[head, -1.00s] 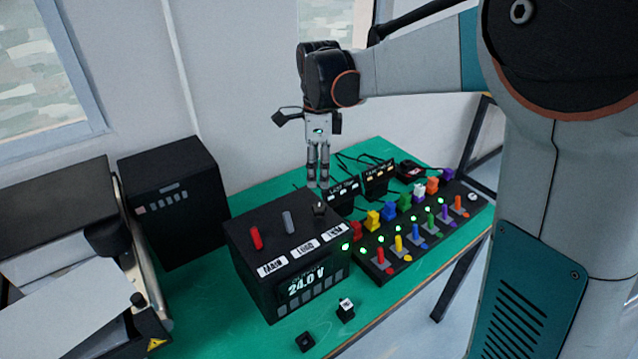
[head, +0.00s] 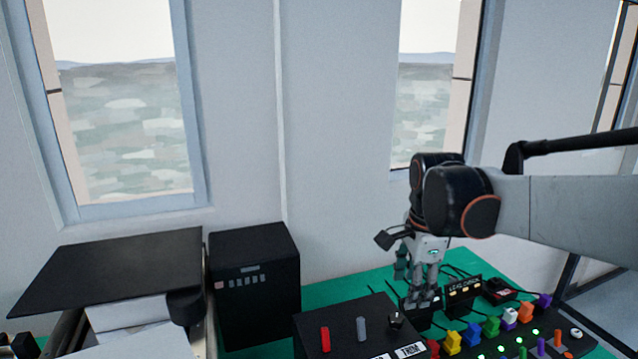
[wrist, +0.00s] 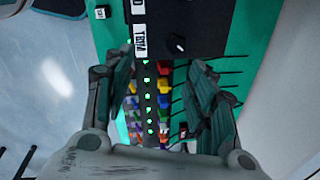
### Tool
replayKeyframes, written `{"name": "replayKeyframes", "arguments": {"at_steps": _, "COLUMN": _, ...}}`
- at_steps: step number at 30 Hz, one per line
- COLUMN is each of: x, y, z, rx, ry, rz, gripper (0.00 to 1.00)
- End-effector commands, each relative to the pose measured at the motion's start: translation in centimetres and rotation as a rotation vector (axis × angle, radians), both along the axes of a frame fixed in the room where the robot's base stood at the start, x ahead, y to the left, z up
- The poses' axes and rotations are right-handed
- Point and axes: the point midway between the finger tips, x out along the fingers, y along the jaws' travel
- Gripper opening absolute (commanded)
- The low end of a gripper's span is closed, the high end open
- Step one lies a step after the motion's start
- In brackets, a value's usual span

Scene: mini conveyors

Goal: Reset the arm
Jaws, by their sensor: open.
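My gripper (head: 422,298) hangs below my wrist at the end of the outstretched arm, above the back part of the green table (head: 375,285). In the wrist view the two fingers of my gripper (wrist: 158,100) stand apart with nothing between them. Beneath them shows a row of coloured blocks and lit green dots on the black switch panel (head: 572,343). The black control box (head: 345,325) with red and grey levers and a dark knob is to the left of my gripper in the head view.
A black cabinet (head: 255,285) and a machine with a dark lid (head: 115,270) stand at the left. Small black display boxes (head: 465,293) and cables lie close to my gripper. The wall with windows (head: 120,110) is behind the table.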

Motion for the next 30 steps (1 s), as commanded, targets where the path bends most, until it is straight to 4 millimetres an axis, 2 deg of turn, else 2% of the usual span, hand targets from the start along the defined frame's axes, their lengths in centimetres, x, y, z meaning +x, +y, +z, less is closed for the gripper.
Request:
{"name": "replayKeyframes", "arguments": {"at_steps": 1, "x": -1.5, "y": 0.0, "z": -0.1, "rx": -0.012, "ry": -0.027, "rz": 0.078, "gripper": 0.51}}
{"name": "replayKeyframes", "arguments": {"at_steps": 8, "x": -6.8, "y": -0.1, "z": -0.5, "rx": -0.107, "ry": -0.159, "rz": 0.48, "gripper": 0.51}}
{"name": "replayKeyframes", "arguments": {"at_steps": 18, "x": -14.2, "y": -0.3, "z": -3.7, "rx": -0.345, "ry": -0.321, "rz": 1.048, "gripper": 0.51}}
{"name": "replayKeyframes", "arguments": {"at_steps": 24, "x": -16.9, "y": -0.3, "z": -5.8, "rx": -0.491, "ry": -0.374, "rz": 1.293, "gripper": 0.51}}
{"name": "replayKeyframes", "arguments": {"at_steps": 30, "x": -17.8, "y": -0.3, "z": -6.7, "rx": -0.557, "ry": -0.389, "rz": 1.394, "gripper": 0.51}}
